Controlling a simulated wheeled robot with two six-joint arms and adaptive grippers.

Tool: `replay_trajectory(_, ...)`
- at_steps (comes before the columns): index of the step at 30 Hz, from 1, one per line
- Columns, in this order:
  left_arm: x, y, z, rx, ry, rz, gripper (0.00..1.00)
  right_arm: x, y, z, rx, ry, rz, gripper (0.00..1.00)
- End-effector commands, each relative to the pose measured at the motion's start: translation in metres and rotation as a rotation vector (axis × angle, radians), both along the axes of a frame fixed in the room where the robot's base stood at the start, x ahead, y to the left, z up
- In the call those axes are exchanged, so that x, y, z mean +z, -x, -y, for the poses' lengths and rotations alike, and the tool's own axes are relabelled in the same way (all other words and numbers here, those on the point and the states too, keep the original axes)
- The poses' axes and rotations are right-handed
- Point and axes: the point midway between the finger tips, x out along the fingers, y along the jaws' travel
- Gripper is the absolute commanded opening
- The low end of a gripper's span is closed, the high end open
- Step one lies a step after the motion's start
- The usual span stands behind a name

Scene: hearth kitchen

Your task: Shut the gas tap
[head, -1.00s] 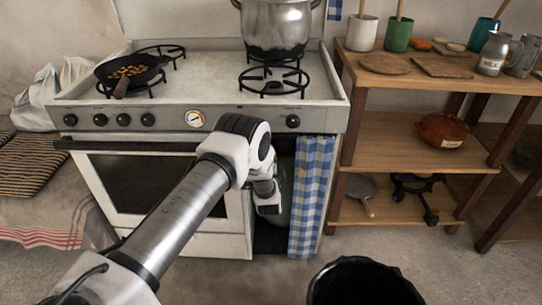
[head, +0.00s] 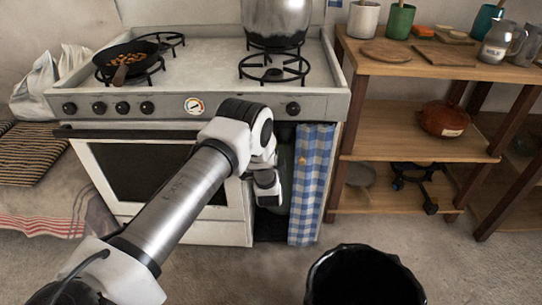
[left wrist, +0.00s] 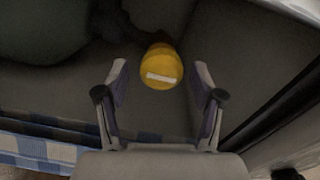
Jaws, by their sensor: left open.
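In the left wrist view a round yellow knob (left wrist: 161,66) with a white bar across its face, apparently the gas tap, sits between the fingertips of my open left gripper (left wrist: 160,78). A gap shows on both sides of the knob, and neither finger seems to touch it. In the head view my left arm reaches into the dark recess beside the oven, left of the blue checked curtain (head: 313,185). The fingers and the knob are hidden there behind my wrist. My right gripper is not in view.
The stove (head: 205,68) carries a frying pan (head: 128,57) and a large pot (head: 275,22). A dark rounded body (left wrist: 40,25) is at the wrist view's upper left. A wooden shelf (head: 420,125) stands right of the curtain, and a black bin (head: 365,278) stands in front on the floor.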

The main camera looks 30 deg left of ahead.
Motion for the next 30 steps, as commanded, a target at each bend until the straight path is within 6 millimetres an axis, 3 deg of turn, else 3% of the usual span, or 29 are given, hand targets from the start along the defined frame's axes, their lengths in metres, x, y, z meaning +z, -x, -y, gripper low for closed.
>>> replay_trajectory(9,0.0,0.066,0.042,-0.003,-0.001,-0.004,0.67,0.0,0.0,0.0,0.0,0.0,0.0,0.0)
replay_trajectory(13,0.0,0.084,0.053,-0.001,-0.001,-0.002,0.67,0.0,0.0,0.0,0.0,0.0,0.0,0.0)
replay_trajectory(30,0.001,0.091,0.056,-0.001,-0.001,0.001,0.67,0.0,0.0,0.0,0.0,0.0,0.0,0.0)
